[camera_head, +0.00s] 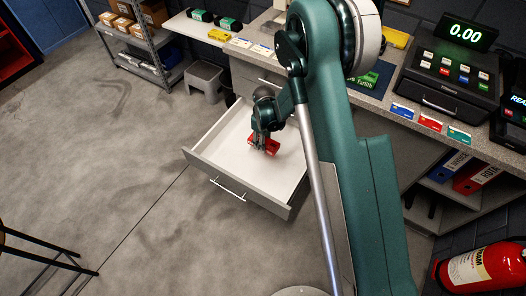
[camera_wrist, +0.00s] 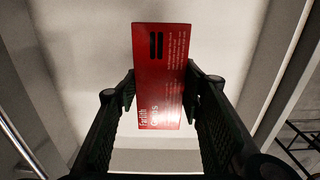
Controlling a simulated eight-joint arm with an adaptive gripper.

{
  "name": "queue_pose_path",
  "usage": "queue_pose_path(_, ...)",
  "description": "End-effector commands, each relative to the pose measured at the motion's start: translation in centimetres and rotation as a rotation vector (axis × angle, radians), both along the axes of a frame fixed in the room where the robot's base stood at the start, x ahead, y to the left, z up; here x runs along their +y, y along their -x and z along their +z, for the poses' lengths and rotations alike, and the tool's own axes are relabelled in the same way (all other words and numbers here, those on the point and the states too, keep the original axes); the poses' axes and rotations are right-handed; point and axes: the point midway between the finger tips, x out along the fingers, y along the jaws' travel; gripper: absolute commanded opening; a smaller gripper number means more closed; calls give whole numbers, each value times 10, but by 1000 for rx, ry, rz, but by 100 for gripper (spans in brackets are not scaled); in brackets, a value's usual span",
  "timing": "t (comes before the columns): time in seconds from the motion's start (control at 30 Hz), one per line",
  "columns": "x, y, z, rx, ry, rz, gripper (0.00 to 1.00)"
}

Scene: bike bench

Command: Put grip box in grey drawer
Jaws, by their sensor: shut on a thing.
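The grip box (camera_wrist: 160,78) is a red box with white lettering and a black mark; it also shows as a small red shape in the head view (camera_head: 270,145). My gripper (camera_wrist: 160,97) has its two black fingers on either side of the box's lower part and is shut on it. The grey drawer (camera_head: 212,172) is pulled open, with a white, otherwise bare inside and a bar handle at its front. The gripper and box are over or within the open drawer. I cannot tell whether the box touches the drawer floor. My arm hides part of the drawer's right side.
The counter (camera_head: 375,97) above holds a cash register (camera_head: 449,85) and several small boxes. A grey stool (camera_head: 205,79) stands behind the drawer at left. A fire extinguisher (camera_head: 482,267) is at lower right.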

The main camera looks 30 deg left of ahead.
Motion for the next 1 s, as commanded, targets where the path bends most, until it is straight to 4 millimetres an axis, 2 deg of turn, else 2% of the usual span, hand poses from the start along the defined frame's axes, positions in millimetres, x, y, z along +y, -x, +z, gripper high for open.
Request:
queue_pose_path(0.1,0,0,-19,0,0,0,25)
queue_pose_path(0.3,0,0,-43,0,0,0,25)
queue_pose_path(0.77,0,0,-49,0,0,0,25)
queue_pose_path(1.0,0,0,-70,0,0,0,25)
